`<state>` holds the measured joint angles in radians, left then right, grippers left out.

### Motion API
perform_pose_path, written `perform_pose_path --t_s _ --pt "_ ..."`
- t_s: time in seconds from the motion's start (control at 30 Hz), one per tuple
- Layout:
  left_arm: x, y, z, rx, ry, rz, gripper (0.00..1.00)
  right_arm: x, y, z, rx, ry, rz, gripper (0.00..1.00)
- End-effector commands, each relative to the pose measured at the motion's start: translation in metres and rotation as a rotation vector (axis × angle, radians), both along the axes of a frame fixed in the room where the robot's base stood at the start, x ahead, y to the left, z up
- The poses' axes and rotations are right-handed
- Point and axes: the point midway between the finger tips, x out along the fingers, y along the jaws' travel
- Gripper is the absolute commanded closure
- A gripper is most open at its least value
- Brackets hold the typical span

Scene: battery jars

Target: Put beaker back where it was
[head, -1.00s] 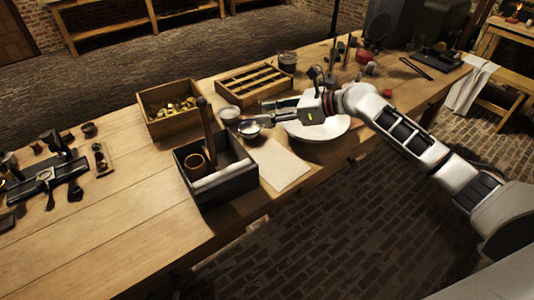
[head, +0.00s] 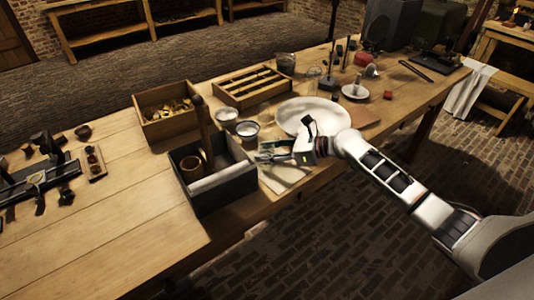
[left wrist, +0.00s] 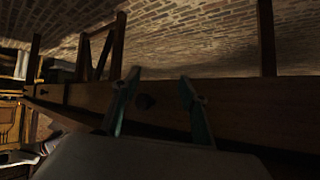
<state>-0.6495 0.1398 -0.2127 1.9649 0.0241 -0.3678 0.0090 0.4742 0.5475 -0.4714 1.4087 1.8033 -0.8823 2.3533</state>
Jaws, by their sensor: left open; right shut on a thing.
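My right gripper (head: 264,157) is over the pale sheet (head: 287,180) near the table's front edge, just right of the dark tool box. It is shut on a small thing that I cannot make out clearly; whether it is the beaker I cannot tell. A dark glass jar (head: 285,63) stands at the back of the table. A faint clear glass vessel (head: 314,76) stands to its right, apart from the gripper. My left gripper (left wrist: 158,103) shows in the left wrist view, with its two greenish fingers apart and nothing between them.
The dark box (head: 222,187) with a wooden handle stands left of the right gripper. Two small bowls, one pale (head: 227,113) and one darker-sided (head: 247,130), stand behind it. A white plate (head: 312,117), a slotted wooden tray (head: 252,87) and a crate (head: 166,124) are farther back.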

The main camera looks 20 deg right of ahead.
Motion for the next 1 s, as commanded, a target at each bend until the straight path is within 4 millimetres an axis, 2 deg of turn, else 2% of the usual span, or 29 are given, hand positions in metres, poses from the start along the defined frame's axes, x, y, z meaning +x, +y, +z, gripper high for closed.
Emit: perform_pose_path --t_s 0.37,0.4,0.47,0.87,1.0 --pt "0.000 0.000 -0.001 0.000 0.001 0.000 0.57 0.000 0.000 -0.004 0.000 -0.002 -0.001 0.89" --pt "0.000 0.000 -0.002 0.000 0.001 0.000 0.57 0.000 0.000 -0.005 -0.001 -0.001 -0.001 0.61" --pt "0.000 0.000 -0.002 0.001 0.002 0.000 0.57 0.000 0.000 -0.005 -0.001 -0.001 -0.001 0.47" --pt "-0.001 0.000 -0.003 0.001 0.004 0.000 0.57 0.000 0.000 -0.001 -0.001 -0.003 0.000 0.47" --pt "0.000 0.000 0.000 0.001 0.002 0.001 0.57 -0.009 -0.014 0.003 -0.005 -0.002 -0.001 0.47"
